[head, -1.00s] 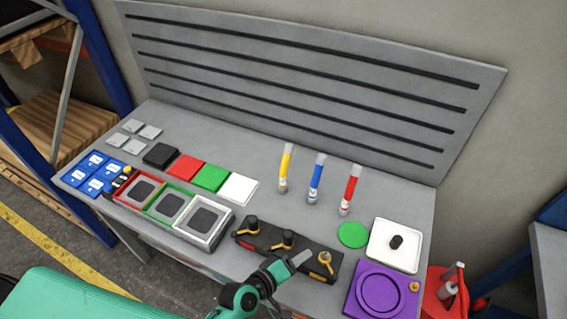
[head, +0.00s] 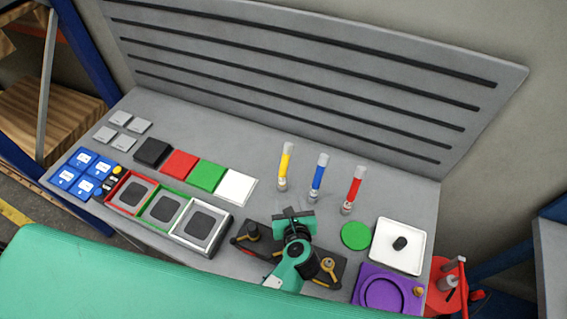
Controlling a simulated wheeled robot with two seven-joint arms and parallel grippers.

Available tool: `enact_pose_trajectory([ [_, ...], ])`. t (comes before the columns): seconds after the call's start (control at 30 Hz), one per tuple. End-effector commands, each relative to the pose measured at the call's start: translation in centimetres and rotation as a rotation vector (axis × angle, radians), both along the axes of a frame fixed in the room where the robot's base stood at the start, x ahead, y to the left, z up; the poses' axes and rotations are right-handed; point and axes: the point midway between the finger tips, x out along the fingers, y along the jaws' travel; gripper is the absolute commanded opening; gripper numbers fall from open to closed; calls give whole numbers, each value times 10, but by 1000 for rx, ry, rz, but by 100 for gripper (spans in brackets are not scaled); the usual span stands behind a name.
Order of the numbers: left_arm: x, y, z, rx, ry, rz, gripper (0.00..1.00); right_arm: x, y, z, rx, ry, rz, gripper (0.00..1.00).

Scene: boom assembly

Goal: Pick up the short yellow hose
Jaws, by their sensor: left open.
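The short yellow hose (head: 286,163) stands upright at the left of a row of three on the grey table, with grey metal ends. The blue hose (head: 319,177) and the red hose (head: 353,190) stand to its right. My left gripper (head: 294,212) is above the dark fixture, in front of the hoses, and apart from the yellow hose. It is open and I see nothing in it. It hides the middle of the fixture. My right gripper is not in view.
A dark fixture (head: 328,272) with several knobs lies below my left gripper. Framed trays (head: 203,227) and coloured squares (head: 209,175) are to the left. A green disc (head: 355,236), a white tray (head: 419,256) and a purple block (head: 366,272) are to the right. A slotted panel (head: 300,70) rises behind.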

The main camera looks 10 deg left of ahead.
Motion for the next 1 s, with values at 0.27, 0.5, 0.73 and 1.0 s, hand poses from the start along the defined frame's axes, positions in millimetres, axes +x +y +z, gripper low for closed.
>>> enact_pose_trajectory([
  [0.27,43,16,-20,5,-4,0,49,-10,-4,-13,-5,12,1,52],
  [0.5,69,26,-31,4,-3,0,49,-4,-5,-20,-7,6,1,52],
  [0.73,84,32,-37,6,-4,-1,49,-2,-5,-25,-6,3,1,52],
  [1.0,112,42,-51,5,-3,-2,49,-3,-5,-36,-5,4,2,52],
])
